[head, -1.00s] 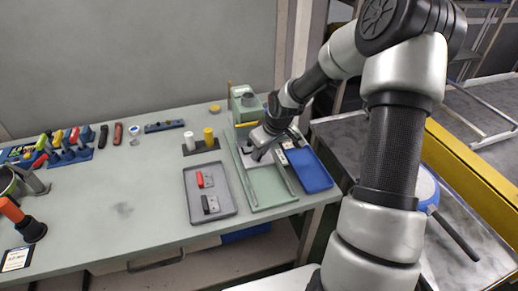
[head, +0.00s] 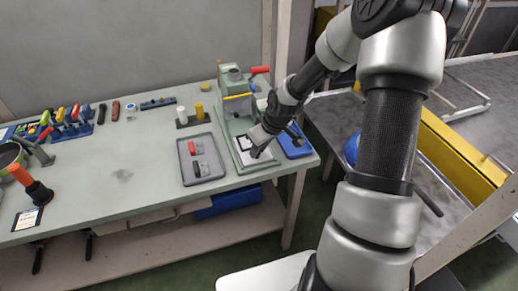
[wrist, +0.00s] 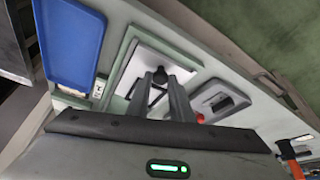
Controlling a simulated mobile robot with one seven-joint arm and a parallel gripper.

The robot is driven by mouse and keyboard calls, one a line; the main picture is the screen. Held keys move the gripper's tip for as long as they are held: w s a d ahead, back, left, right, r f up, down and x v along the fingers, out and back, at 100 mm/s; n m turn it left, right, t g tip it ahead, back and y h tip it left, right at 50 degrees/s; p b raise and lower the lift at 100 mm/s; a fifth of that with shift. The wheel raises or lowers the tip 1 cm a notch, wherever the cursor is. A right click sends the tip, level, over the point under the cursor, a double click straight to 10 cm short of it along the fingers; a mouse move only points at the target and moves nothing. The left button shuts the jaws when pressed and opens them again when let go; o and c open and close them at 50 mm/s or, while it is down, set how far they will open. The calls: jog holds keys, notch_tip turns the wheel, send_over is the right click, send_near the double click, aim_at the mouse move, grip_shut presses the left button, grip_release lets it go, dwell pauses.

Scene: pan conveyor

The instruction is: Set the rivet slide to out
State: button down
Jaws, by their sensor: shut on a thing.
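The rivet slide is a pale plate (head: 243,155) on the green base (head: 224,125) of the rivet press (head: 232,80). It lies at the base's front end, away from the press. My gripper (head: 257,153) is over the plate and shut on its dark handle. In the wrist view the fingers (wrist: 160,74) close around the dark handle, and the pale plate (wrist: 136,68) spreads beneath them. The fingers partly hide the handle.
A grey tray (head: 187,178) with a red-handled and a black-handled piece lies left of the base. A blue tray (head: 296,152) lies on its right near the table edge. A red lever (head: 260,70) sticks out from the press.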

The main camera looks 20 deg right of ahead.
jog(key=shift+s+f, duration=0.1)
jog(key=shift+s, duration=0.15)
jog(key=c, duration=1.9)
grip_release()
jog(key=shift+o, duration=0.2)
jog(key=shift+s+d+r, duration=0.1)
jog(key=shift+d+r, duration=0.05)
jog(key=shift+r, duration=0.45)
jog(key=p+v, duration=0.4)
jog(key=v, duration=1.2)
jog(key=shift+p, duration=0.3)
jog(key=shift+d+r, duration=0.1)
jog(key=shift+r, duration=0.1)
